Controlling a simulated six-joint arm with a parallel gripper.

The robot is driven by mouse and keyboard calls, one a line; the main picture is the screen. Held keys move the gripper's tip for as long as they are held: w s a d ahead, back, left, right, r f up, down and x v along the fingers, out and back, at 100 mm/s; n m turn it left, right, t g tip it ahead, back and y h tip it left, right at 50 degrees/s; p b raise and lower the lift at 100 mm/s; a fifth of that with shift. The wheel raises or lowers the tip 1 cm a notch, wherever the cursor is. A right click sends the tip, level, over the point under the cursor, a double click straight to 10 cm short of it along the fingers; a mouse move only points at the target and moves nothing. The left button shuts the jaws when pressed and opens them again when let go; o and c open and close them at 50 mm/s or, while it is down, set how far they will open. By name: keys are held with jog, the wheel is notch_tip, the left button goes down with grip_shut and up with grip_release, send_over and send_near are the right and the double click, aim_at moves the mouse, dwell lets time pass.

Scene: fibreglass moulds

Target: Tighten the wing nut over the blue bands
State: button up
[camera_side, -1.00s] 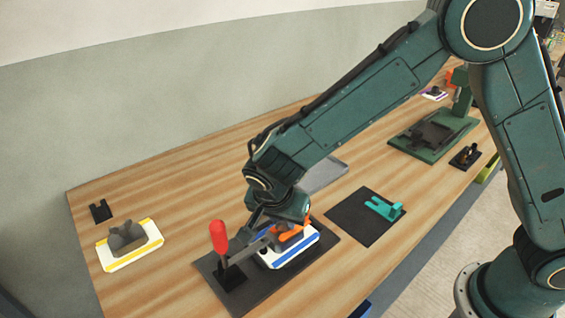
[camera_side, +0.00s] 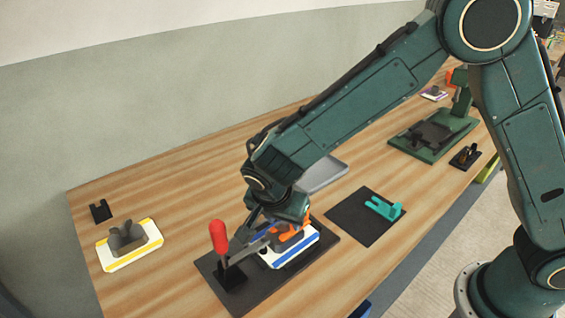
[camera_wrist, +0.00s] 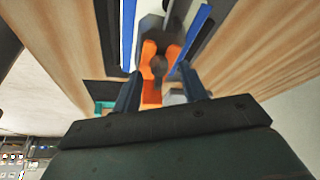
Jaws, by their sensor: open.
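The white mould with blue bands (camera_side: 290,250) lies on a dark mat at the front, and its blue bands show in the wrist view (camera_wrist: 128,35). An orange winged piece, which looks like the wing nut (camera_side: 292,234), sits on top of it. In the wrist view the orange wing nut (camera_wrist: 149,53) has a grey centre. My gripper (camera_wrist: 161,78) is open, with one dark finger on each side of the orange piece. I cannot tell whether the fingers touch it. In the side view my wrist hides part of the mould.
A red-handled clamp (camera_side: 219,240) stands just left of the blue-banded mould, close to my gripper. A yellow-banded mould (camera_side: 130,262) lies further left. A teal part (camera_side: 384,208) lies on a dark mat (camera_side: 352,222) to the right. A grey tray (camera_side: 325,175) is behind.

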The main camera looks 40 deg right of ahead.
jog(key=v, duration=1.3)
jog(key=shift+r, duration=0.35)
jog(key=shift+s+a, duration=0.1)
jog(key=d+n+y, duration=0.4)
jog(key=d+n, duration=0.1)
jog(key=n, duration=0.8)
jog(key=w+d+n+y, duration=0.1)
jog(key=d+n+y, duration=0.3)
jog(key=n, duration=1)
jog(key=shift+d+g, duration=0.4)
jog(key=shift+d, duration=0.6)
jog(key=shift+f, duration=0.15)
jog(key=x, duration=1.3)
jog(key=shift+w+a+f, duration=0.1)
jog(key=shift+a+f, duration=0.1)
jog(key=shift+a, duration=0.1)
